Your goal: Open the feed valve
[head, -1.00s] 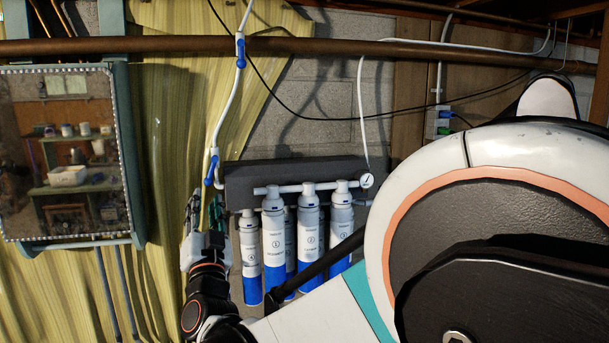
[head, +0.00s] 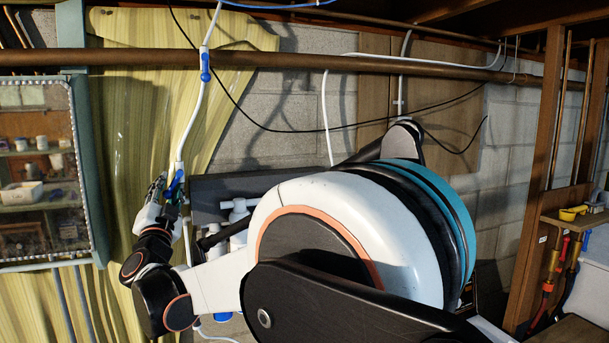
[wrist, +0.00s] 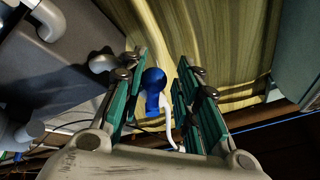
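A blue valve handle (head: 175,184) sits low on the white hose, beside the dark filter panel (head: 210,189). A second blue valve (head: 205,66) is higher on the same hose, in front of the copper pipe. I cannot tell from labels which is the feed valve. My gripper (head: 160,196) is at the lower handle. In the wrist view my gripper (wrist: 160,95) is open, with its green-padded fingers on either side of the blue handle (wrist: 153,90). Gaps show between handle and fingers. My arm hides most of the filter cartridges.
A copper pipe (head: 290,60) runs across above the panel. A glass-fronted cabinet (head: 75,150) hangs at the left, beside a yellow curtain (head: 120,110). A black cable (head: 300,131) droops across the wall. Wooden shelving (head: 545,190) stands at the right.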

